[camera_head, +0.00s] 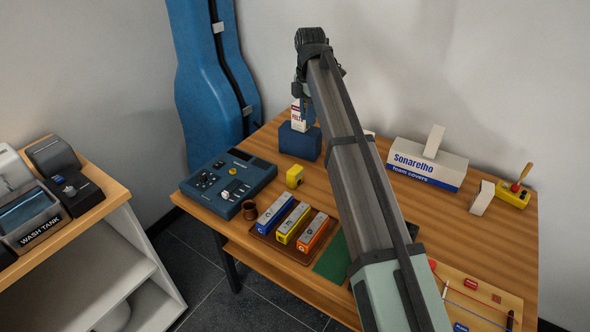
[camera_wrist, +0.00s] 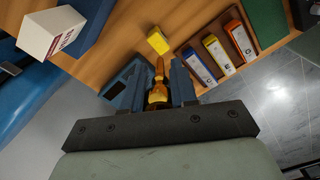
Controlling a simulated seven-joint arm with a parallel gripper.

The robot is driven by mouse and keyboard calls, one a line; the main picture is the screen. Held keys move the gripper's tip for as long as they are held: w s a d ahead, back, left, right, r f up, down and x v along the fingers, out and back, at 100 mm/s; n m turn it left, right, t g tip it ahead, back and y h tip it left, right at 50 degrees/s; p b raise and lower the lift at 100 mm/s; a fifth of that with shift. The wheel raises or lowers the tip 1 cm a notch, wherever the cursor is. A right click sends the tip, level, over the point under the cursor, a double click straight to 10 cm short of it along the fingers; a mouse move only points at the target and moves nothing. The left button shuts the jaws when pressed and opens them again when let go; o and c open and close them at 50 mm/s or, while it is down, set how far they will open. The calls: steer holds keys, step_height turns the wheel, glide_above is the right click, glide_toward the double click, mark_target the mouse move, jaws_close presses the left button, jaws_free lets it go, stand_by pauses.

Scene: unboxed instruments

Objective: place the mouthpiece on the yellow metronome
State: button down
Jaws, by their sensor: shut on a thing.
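In the wrist view, my gripper (camera_wrist: 158,72) is shut on a gold-coloured mouthpiece (camera_wrist: 158,90), whose narrow end sticks out between the blue fingers. A small yellow box, which looks like the yellow metronome (camera_wrist: 158,40), lies beyond the fingertips, apart from the mouthpiece. In the head view the yellow metronome (camera_head: 294,177) sits on the wooden table, right of the blue control panel. My arm reaches high over the table there. The fingers and the mouthpiece are not clearly visible in that view.
A blue block (camera_head: 300,143) with a white carton (camera_head: 299,116) on it stands behind the metronome. The blue control panel (camera_head: 229,181) is left of it, and a brown tray (camera_head: 272,238) with several labelled bars is in front. Small patches of bare tabletop surround the metronome.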

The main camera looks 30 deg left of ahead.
steer(key=s+a, duration=0.3)
glide_toward(295, 169)
steer(key=shift+f, duration=2.3)
steer(key=shift+f, duration=0.1)
steer(key=c, duration=0.9)
jaws_free()
step_height(295, 169, up, 12)
steer(key=shift+r, duration=0.15)
